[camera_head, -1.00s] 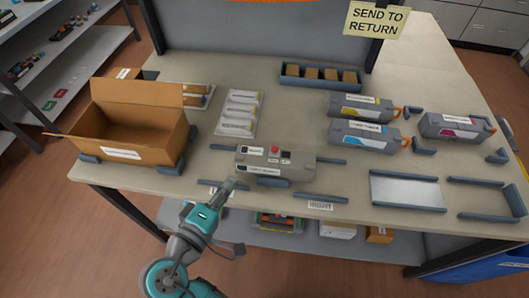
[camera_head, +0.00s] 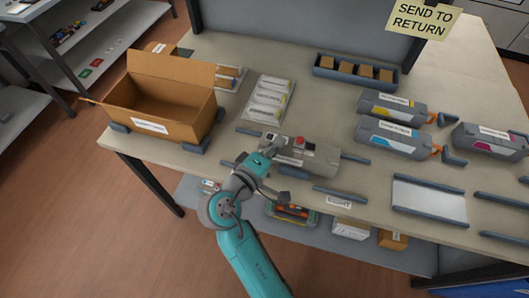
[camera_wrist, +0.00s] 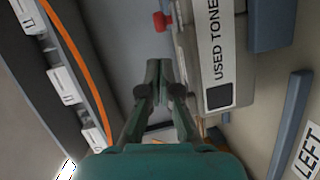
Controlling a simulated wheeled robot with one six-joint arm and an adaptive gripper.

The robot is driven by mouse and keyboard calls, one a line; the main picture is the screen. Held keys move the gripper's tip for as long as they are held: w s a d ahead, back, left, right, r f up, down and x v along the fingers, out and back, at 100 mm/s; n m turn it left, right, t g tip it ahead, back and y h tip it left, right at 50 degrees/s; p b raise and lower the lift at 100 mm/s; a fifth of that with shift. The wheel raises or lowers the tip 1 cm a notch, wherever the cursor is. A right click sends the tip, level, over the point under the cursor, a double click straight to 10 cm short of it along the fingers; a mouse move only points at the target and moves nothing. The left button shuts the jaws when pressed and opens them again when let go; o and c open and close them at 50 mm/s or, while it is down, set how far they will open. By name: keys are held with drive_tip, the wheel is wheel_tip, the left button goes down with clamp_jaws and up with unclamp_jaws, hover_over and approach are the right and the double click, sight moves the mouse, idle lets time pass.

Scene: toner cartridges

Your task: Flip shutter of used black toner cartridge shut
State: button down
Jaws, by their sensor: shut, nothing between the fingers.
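The used toner cartridge (camera_head: 318,158) is a grey box lying near the table's front edge, with a red knob (camera_head: 300,140) on top. My gripper (camera_head: 276,143) is over its left end in the head view and hides part of it. In the wrist view my gripper (camera_wrist: 158,70) is shut and empty. There the cartridge (camera_wrist: 188,45) is just to the right of the fingers, with a label reading "USED TONE…". The red knob (camera_wrist: 161,20) is ahead of the fingertips, apart from them. The shutter cannot be made out clearly, and contact cannot be told.
An open cardboard box (camera_head: 165,127) stands at the left. White packets (camera_head: 268,98) lie behind the cartridge. Other toner cartridges (camera_head: 393,137) are at the right, near a pale plate (camera_head: 428,199) between rails. Low rails (camera_head: 356,159) flank the used cartridge. A divided tray (camera_head: 355,77) is at the back.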

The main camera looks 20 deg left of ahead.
sight(301, 154)
drive_tip(key=shift+w+d+f, duration=0.2)
drive_tip(key=shift+w+d, duration=0.1)
drive_tip(key=shift+d, duration=0.4)
drive_tip(key=shift+w+d+f, duration=0.15)
drive_tip(key=shift+w+d, duration=0.1)
drive_tip(key=shift+d, duration=0.4)
drive_tip(key=d, duration=0.3)
drive_tip(key=shift+d, duration=0.4)
